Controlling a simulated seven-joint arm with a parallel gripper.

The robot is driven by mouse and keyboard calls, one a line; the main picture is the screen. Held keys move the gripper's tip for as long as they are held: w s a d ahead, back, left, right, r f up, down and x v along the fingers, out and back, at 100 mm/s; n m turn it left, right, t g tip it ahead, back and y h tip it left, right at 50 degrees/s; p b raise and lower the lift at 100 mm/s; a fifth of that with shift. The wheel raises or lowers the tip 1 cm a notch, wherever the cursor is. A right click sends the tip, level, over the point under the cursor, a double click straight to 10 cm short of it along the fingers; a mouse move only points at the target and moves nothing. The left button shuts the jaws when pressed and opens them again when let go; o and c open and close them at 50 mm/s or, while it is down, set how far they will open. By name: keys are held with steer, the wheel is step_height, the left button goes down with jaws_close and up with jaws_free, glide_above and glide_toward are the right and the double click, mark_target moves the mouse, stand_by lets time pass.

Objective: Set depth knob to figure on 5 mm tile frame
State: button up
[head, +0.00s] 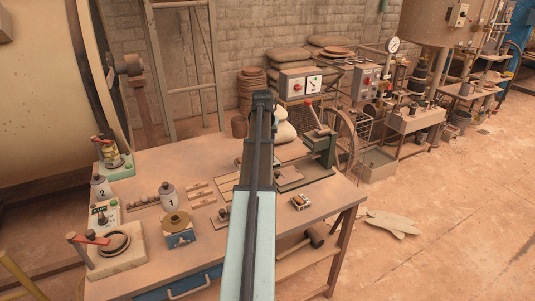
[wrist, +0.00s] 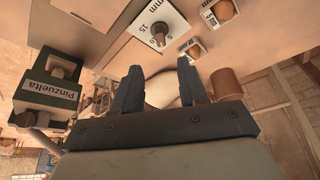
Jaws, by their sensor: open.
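In the wrist view, a pale plate (wrist: 140,22) carries a dark knob (wrist: 158,39) with a light centre. The figures 15 and 5 and the letters mm are printed around it. I cannot read which figure the knob points to. Two small white plates with mm figures and round brown pieces stand beside it, one plate at the top (wrist: 210,17) and one lower (wrist: 182,52); their figures are not clear. My gripper (wrist: 159,67) is open and empty, its fingertips apart from the knob. In the head view my arm hides part of the bench.

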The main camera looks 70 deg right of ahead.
steer(key=x, duration=1.1)
steer(key=shift+f, duration=0.15)
jaws_close()
